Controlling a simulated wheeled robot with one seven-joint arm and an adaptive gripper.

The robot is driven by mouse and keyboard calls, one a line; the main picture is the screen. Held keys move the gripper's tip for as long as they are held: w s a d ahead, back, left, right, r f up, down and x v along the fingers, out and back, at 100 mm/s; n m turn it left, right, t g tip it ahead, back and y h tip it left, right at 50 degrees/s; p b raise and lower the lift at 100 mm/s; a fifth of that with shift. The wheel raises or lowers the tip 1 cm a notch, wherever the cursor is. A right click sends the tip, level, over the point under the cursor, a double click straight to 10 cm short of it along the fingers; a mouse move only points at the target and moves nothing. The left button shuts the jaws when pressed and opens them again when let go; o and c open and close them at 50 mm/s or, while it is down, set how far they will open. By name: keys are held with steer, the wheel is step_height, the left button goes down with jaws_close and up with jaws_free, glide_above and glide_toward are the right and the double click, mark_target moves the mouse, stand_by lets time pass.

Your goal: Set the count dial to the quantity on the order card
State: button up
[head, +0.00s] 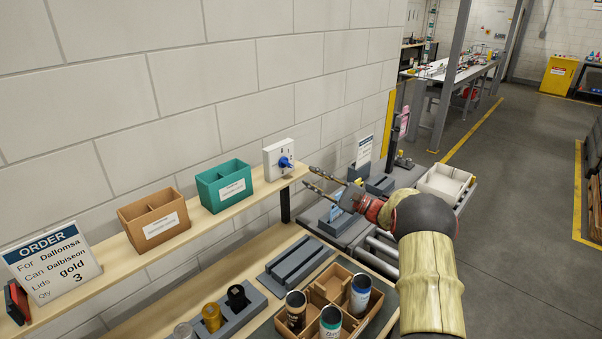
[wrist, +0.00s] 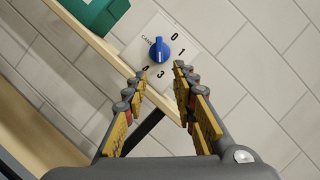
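The count dial (head: 276,158) is a white box with a blue knob (head: 286,162) on the right end of the wall shelf. In the wrist view the blue knob (wrist: 159,51) sits by the printed word CANS and the digits 0, 1, 3 and 4. The order card (head: 52,264) reads For Dallomsa, Can Dalbiseon, Lids gold, Qty 3. My gripper (head: 312,178) is open and empty, right of the dial and apart from it. Its fingers (wrist: 160,80) partly cover the dial's lower right in the wrist view.
A teal bin (head: 224,186) and a brown bin (head: 154,220) stand on the shelf (head: 110,270) left of the dial. Below are a brown divided tray (head: 318,290) with several cans and a grey grooved block (head: 296,262). The wall stands close behind.

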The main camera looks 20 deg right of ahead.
steer(key=shift+v, duration=2.35)
steer(key=s+a+r+n+g, duration=0.25)
steer(key=s+a+g, duration=0.2)
steer(key=a, duration=0.65)
steer(key=s+a+r+n+g, duration=0.2)
steer(key=s+a+n+g, duration=0.25)
steer(key=a, duration=0.65)
steer(key=s+a+n+g+h, duration=0.4)
steer(key=s+a, duration=0.4)
steer(key=s, duration=0.4)
steer(key=s+d+f+n+h, duration=0.1)
steer(key=s+n+h, duration=0.1)
steer(key=s, duration=0.5)
steer(key=s+d+f+n+t+h+b, duration=0.1)
steer(key=s+d+n+h, duration=0.1)
steer(key=s, duration=0.6)
steer(key=s+d+f+n+t+h, duration=0.1)
steer(key=s+n+h, duration=0.2)
steer(key=s+h, duration=0.2)
steer(key=shift+s+d+f+n+b, duration=0.35)
steer(key=shift+s+f+n, duration=0.05)
steer(key=shift+s, duration=0.85)
